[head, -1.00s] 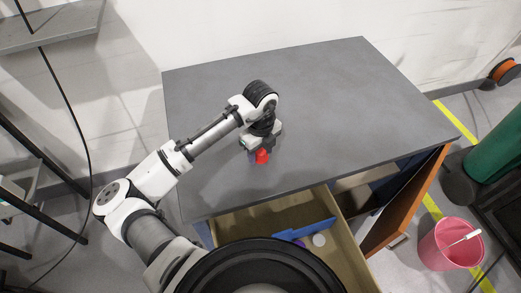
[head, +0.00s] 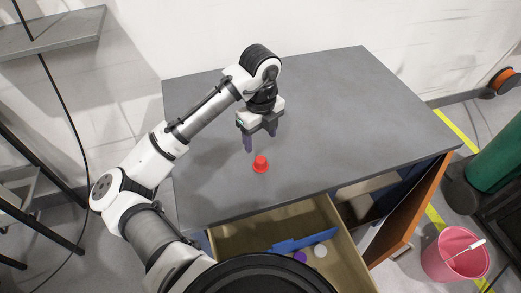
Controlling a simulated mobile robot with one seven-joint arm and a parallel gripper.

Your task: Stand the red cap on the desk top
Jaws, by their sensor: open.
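The red cap (head: 260,164) stands on the grey desk top (head: 340,110), near its front edge and left of the middle. It looks upright, with its wider rim down. My gripper (head: 261,144) is open and empty above and behind the cap in the head view. Its two fingers point down and are apart from the cap. Nothing hides the cap.
An open drawer (head: 232,242) below the desk's front edge holds a blue item (head: 303,241), a white disc (head: 320,251) and a purple piece (head: 300,257). An orange-brown door (head: 408,205) stands open. A pink bucket (head: 437,262) is on the floor. The desk's right side is clear.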

